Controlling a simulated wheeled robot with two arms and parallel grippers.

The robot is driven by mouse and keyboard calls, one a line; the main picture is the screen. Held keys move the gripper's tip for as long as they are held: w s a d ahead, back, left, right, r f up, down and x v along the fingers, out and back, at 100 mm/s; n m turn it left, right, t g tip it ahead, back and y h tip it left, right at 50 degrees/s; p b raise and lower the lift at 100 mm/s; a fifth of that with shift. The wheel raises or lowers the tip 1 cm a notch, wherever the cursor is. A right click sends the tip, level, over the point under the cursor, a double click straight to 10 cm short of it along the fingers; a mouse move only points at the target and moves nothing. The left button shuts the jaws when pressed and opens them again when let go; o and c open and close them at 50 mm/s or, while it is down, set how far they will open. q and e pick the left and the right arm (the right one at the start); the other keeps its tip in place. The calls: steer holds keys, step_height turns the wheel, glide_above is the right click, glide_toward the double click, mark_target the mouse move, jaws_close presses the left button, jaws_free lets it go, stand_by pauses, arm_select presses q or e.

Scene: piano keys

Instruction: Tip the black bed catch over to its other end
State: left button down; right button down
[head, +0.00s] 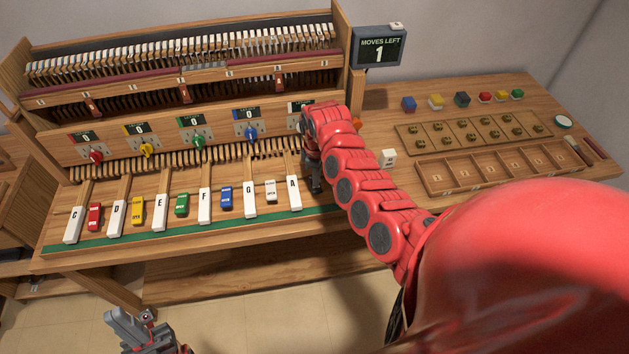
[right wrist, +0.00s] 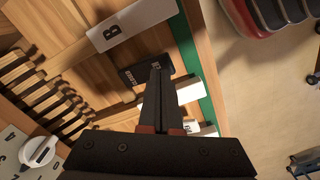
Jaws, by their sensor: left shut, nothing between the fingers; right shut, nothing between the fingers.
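The black bed catch (right wrist: 131,75) shows in the right wrist view as a small dark block with pale lettering too small to read. It lies between the white key marked B (right wrist: 130,24) and another white key, partly covered by my fingers. My right gripper (right wrist: 157,74) is shut and empty, its fingertips over or against the catch's lettered end; I cannot tell whether they touch. In the head view my right gripper (head: 315,187) points down just right of key A (head: 293,193), and my arm hides the black catch. My left gripper (head: 150,330) is low at the bottom edge, away from the keys.
Red (head: 95,217), yellow (head: 138,211), green (head: 182,204), blue (head: 226,198) and white (head: 270,190) catches sit between the keys. A screen (head: 378,48) reads "MOVES LEFT 1". A compartment tray (head: 500,170) and coloured blocks are on the right bench. A white knob (right wrist: 38,152) is near the wrist camera.

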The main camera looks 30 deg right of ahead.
steer(key=shift+f+b, duration=0.55)
steer(key=shift+f, duration=0.55)
stand_by(0.8)
step_height(320, 180, up, 7)
steer(key=p, duration=0.6)
stand_by(0.4)
